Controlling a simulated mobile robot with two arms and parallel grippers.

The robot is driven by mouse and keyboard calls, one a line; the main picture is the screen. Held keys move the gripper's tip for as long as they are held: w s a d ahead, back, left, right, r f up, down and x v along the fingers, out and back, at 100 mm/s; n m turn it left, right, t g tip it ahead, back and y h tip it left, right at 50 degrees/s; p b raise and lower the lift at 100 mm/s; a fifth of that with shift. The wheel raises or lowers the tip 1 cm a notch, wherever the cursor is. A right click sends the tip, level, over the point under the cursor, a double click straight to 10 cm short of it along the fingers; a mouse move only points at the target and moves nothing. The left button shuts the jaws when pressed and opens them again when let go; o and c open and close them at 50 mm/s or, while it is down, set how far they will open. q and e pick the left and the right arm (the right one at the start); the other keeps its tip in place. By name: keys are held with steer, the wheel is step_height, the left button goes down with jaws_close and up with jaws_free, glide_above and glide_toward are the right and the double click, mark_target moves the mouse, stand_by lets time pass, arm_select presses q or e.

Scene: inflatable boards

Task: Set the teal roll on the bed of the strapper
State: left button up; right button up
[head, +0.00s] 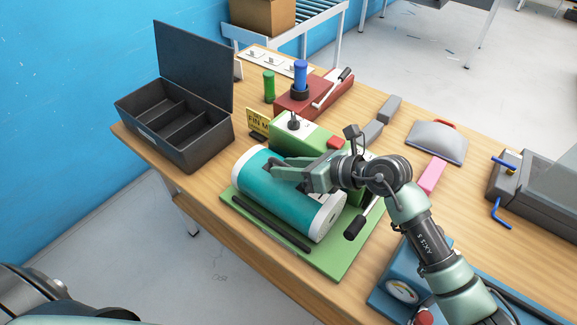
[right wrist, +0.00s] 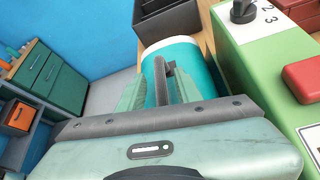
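The teal roll (head: 270,192), a cylinder with white ends, lies on its side on the green bed (head: 345,262) of the strapper, beside the green machine body (head: 290,135). My right gripper (head: 278,172) is over the top of the roll, its fingers pointing left. In the right wrist view the fingers (right wrist: 160,85) lie against or just over the teal roll (right wrist: 188,60). Whether they grip it is unclear. The roll's underside is hidden. My left gripper is out of view.
A black open-lidded box (head: 176,130) stands to the left. A dark bar (head: 270,222) lies along the bed's front. A red device (head: 312,95) with a blue roll stands behind. A blue device with a gauge (head: 402,290) is at the front right.

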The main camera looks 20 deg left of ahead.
steer(key=b+v, duration=0.2)
steer(key=v, duration=0.8)
steer(key=shift+s+d+r, duration=0.1)
steer(key=shift+d+r, duration=0.05)
steer(key=shift+d, duration=0.25)
steer(key=shift+s+d+r, duration=0.15)
steer(key=shift+d+r, duration=0.2)
steer(key=shift+d, duration=0.15)
